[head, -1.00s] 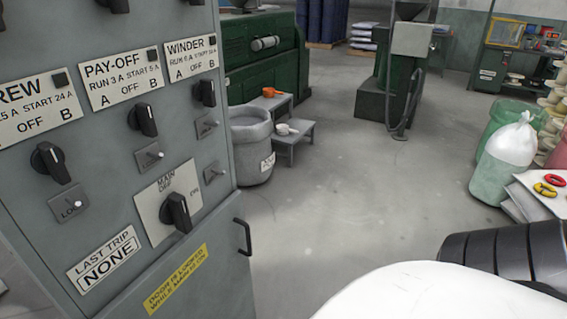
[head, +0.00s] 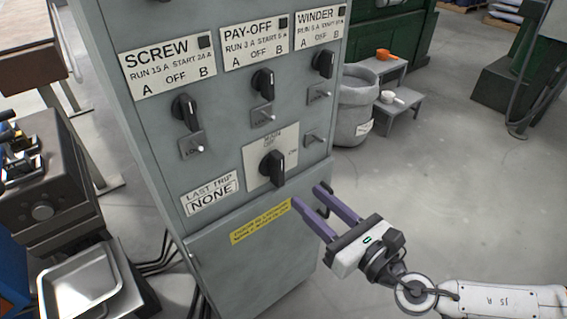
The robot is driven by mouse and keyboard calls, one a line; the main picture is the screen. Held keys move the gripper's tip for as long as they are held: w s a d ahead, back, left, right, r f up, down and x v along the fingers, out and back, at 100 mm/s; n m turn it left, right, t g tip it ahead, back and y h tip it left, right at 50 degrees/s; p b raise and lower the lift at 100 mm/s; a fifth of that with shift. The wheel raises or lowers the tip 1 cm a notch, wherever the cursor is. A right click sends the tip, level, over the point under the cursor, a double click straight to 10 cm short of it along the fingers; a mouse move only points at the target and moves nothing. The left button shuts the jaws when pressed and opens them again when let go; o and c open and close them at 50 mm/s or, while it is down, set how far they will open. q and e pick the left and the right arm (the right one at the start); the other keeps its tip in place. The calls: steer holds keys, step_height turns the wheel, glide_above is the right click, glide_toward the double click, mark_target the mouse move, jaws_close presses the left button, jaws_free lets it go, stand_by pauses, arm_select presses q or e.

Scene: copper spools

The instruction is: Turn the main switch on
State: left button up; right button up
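The main switch (head: 272,168) is a black rotary knob on a pale plate marked MAIN, with OFF at the top and ON at the right. It sits low on the front of the grey cabinet (head: 215,105). The knob's handle looks roughly upright, nearer OFF than ON. My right gripper (head: 307,199) has two purple fingers, spread apart with nothing between them. It is below and to the right of the knob, apart from it, with its fingers in front of the cabinet's black door handle (head: 325,198). My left gripper is out of view.
SCREW (head: 186,110), PAY-OFF (head: 263,82) and WINDER (head: 323,63) knobs sit above, with small LOCK toggles below them. A grey bin (head: 357,105) and a step stool (head: 398,115) stand right of the cabinet. A metal tray (head: 80,286) is lower left.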

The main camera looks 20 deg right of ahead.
mark_target(282, 171)
steer(key=shift+n, duration=0.6)
steer(key=x, duration=0.3)
steer(key=p+x, duration=0.1)
steer(key=x, duration=0.2)
steer(key=r+p+x, duration=0.1)
steer(key=x, duration=0.3)
steer(key=shift+w, duration=0.1)
jaws_close()
